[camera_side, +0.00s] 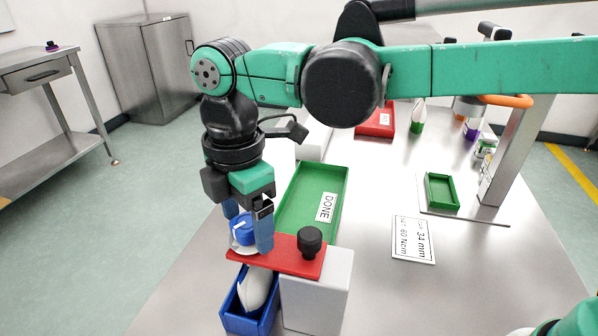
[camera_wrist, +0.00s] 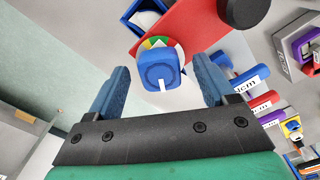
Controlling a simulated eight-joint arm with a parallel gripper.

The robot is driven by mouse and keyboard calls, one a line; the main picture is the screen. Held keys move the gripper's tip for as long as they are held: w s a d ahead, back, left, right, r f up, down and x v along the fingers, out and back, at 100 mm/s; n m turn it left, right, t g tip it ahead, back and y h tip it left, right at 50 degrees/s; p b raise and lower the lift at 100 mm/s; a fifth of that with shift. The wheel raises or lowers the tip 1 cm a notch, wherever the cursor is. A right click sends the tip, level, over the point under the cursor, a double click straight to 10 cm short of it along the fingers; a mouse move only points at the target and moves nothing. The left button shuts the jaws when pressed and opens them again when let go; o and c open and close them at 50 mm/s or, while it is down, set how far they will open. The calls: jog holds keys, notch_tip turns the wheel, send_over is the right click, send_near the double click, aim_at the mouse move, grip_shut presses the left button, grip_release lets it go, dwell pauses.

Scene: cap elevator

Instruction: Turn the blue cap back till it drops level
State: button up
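The blue cap (camera_wrist: 158,66) carries a white pointer line and sits over a disc (camera_wrist: 177,45) with green, yellow and red sectors. In the wrist view the white line points toward my gripper. In the side view the cap (camera_side: 243,233) is at the left end of a red plate (camera_side: 285,255). My gripper (camera_wrist: 163,82) is open, its two blue fingers on either side of the cap with gaps showing. In the side view my gripper (camera_side: 248,228) points down at the cap and a finger partly hides it. Whether the cap sits level or tilted I cannot tell.
The red plate rests on a grey block (camera_side: 316,300) with a black knob (camera_side: 311,241) on top. A blue bin (camera_side: 238,318) holding a white object stands below. A green tray marked DONE (camera_side: 297,205) lies behind. A printed card (camera_side: 413,240) and small green tray (camera_side: 441,190) are farther right.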

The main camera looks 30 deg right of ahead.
aim_at(247, 223)
jog(key=shift+r, duration=0.15)
jog(key=shift+r, duration=2.7)
jog(key=shift+w+d, duration=0.1)
jog(key=shift+d, duration=0.25)
jog(key=s+d+f+m+t, duration=0.2)
jog(key=d+f+m+t, duration=0.1)
jog(key=d+m, duration=0.7)
jog(key=s+d+f+m+t, duration=0.3)
jog(key=d+f+m+t, duration=0.1)
jog(key=d+m, duration=0.6)
jog(key=d, duration=0.2)
jog(key=shift+d, duration=0.3)
